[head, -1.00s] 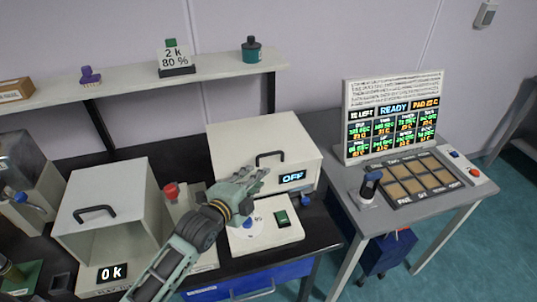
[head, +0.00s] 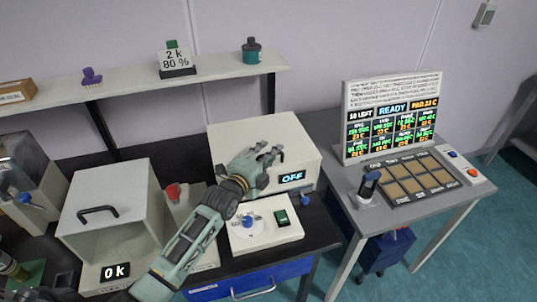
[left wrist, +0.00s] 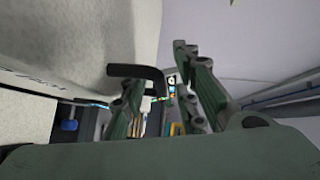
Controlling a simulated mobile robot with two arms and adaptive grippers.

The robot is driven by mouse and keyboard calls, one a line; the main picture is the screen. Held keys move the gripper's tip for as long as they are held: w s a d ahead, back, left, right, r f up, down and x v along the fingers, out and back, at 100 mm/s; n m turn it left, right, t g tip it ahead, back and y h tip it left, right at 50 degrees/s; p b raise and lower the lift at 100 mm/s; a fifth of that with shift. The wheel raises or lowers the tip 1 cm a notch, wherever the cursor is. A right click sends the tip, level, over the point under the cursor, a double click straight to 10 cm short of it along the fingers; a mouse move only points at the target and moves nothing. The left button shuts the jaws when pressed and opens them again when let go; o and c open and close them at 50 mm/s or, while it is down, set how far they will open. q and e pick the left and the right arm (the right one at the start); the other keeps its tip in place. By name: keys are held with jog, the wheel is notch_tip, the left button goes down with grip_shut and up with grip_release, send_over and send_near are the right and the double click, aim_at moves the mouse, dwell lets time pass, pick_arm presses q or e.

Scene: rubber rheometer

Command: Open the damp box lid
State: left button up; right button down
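A pale closed box (head: 238,138) with a lit OFF display (head: 292,178) stands at the centre of the bench in the head view; I cannot read a name marking it as the damp box. My left gripper (head: 268,154) is over its upper front edge, covering most of its black handle. In the left wrist view, the black handle (left wrist: 135,71) reaches toward the space between the spread fingers (left wrist: 170,90). The gripper is open, and I see no grip on the handle. The lid looks down. My right gripper is not in view.
An open-fronted box (head: 115,195) with a black handle and a "0 k" display stands left. A white unit (head: 262,238) with a green switch is below my left gripper. A shelf (head: 130,90) runs behind. A console (head: 400,190) reading READY stands right.

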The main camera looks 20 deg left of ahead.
pick_arm(q)
grip_shut()
dwell(0.6)
